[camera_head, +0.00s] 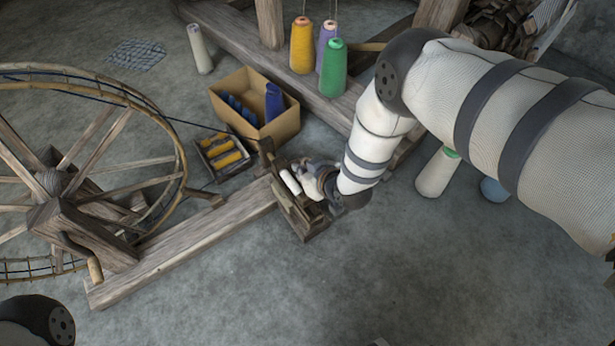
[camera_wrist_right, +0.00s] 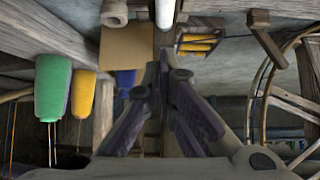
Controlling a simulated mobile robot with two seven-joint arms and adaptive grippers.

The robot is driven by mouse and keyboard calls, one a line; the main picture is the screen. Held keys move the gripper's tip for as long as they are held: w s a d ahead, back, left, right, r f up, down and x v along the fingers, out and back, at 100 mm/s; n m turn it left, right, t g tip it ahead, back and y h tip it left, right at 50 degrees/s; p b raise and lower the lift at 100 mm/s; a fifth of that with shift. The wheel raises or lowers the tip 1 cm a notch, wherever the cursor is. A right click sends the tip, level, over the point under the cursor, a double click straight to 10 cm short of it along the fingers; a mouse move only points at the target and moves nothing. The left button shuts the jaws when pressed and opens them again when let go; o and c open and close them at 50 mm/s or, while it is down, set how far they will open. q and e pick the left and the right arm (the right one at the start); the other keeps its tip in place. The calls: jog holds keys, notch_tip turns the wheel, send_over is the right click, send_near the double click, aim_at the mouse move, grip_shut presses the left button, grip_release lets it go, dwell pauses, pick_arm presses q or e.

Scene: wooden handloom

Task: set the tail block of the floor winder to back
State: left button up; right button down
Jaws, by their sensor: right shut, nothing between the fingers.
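The floor winder has a large spoked wheel (camera_head: 62,185) on the left and a long wooden base beam (camera_head: 195,240). The wooden tail block (camera_head: 301,220) is at the beam's right end, partly hidden by my right arm. A white bobbin (camera_head: 290,182) sits by it, and a white cylinder (camera_wrist_right: 165,12) shows at the top of the wrist view. My right gripper (camera_head: 305,172) is right over the tail block end. In the wrist view its fingers (camera_wrist_right: 164,62) are together and empty. I cannot tell whether it touches the block. My left gripper is not in view.
A cardboard box (camera_head: 278,130) with blue spools and a small tray (camera_head: 222,175) of yellow bobbins stand behind the beam. Yellow (camera_head: 301,48) and green (camera_head: 333,70) cones stand by the loom frame (camera_head: 235,40). The floor in front is clear.

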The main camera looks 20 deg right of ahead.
aim_at(297, 186)
jog(key=b+x, duration=0.2)
jog(key=x, duration=0.2)
jog(key=shift+f, duration=0.3)
jog(key=shift+s+d+f, duration=0.1)
jog(key=shift+s+f, duration=0.05)
jog(key=shift+s, duration=0.45)
jog(key=shift+s+d+f, duration=0.1)
jog(key=shift+s+f, duration=0.05)
jog(key=shift+s, duration=0.45)
jog(key=shift+s+d+f, duration=0.1)
jog(key=shift+s+f, duration=0.15)
jog(key=shift+s, duration=0.3)
jog(key=s+p, duration=0.2)
jog(key=shift+s+d+r, duration=0.2)
jog(key=shift+s+d, duration=0.05)
jog(key=shift+s, duration=0.05)
jog(key=shift+s+f, duration=0.1)
jog(key=shift+s, duration=0.15)
jog(key=shift+f, duration=0.1)
